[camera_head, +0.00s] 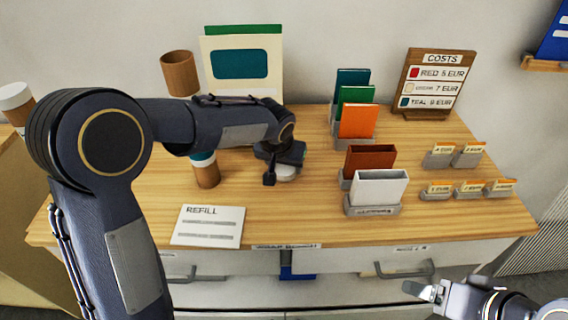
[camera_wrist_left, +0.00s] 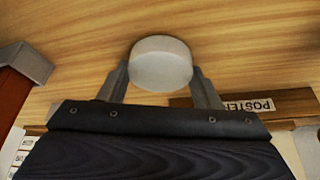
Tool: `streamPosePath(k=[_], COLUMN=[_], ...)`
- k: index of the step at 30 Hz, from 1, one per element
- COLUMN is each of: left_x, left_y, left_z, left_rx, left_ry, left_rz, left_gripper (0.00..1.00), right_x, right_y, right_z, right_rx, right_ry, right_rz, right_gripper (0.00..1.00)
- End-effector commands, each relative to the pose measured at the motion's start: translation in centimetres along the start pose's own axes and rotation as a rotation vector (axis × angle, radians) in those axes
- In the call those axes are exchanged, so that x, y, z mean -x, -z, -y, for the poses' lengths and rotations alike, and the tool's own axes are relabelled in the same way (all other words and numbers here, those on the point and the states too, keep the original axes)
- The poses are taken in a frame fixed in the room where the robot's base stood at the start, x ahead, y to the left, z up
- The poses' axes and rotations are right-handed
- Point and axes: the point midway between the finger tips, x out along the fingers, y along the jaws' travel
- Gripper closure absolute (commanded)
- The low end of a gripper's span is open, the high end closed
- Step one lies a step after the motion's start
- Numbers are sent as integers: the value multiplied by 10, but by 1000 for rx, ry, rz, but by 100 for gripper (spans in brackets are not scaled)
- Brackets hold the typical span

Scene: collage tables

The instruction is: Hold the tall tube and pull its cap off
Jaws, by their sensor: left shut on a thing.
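My left gripper (camera_head: 285,168) hangs low over the middle of the table, shut on a round white cap (camera_wrist_left: 160,62). In the left wrist view the cap sits between the two fingers, with wood behind it. A tall brown tube (camera_head: 180,73) rises behind my left arm. Its top is bare and looks open; its lower part is hidden by the arm. A shorter brown tube (camera_head: 207,174) with a teal and white top stands left of the gripper, partly behind the arm. My right gripper (camera_head: 427,291) is low at the right, in front of the table, its jaw gap unclear.
A REFILL card (camera_head: 208,226) lies at the front left. Several coloured card holders (camera_head: 376,188) and price tags (camera_head: 468,188) stand at the right. A costs board (camera_head: 436,84) and a framed teal panel (camera_head: 242,66) stand at the back. Wood is clear front centre.

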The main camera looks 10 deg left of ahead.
Motion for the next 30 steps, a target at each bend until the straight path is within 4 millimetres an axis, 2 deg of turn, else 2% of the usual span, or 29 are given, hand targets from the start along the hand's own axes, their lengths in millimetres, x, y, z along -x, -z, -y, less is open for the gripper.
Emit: streamPosePath(k=[11,12,17,25,30], left_x=[-5,-4,-4,-3,12], left_y=[-2,-2,-2,-2,0], left_z=[0,0,0,0,0], left_rx=[0,0,0,-1,0], left_ry=[1,1,1,1,0], left_rz=[0,0,0,0,-3], left_gripper=[70,40,20,20,20], right_x=[-4,-3,-2,-1,0], right_y=[-2,-2,-1,-1,0], right_z=[-2,-1,-1,-1,0], right_rx=[0,0,0,0,0], right_ry=[0,0,0,0,0], right_rz=[0,0,0,0,0], right_gripper=[25,25,25,25,25])
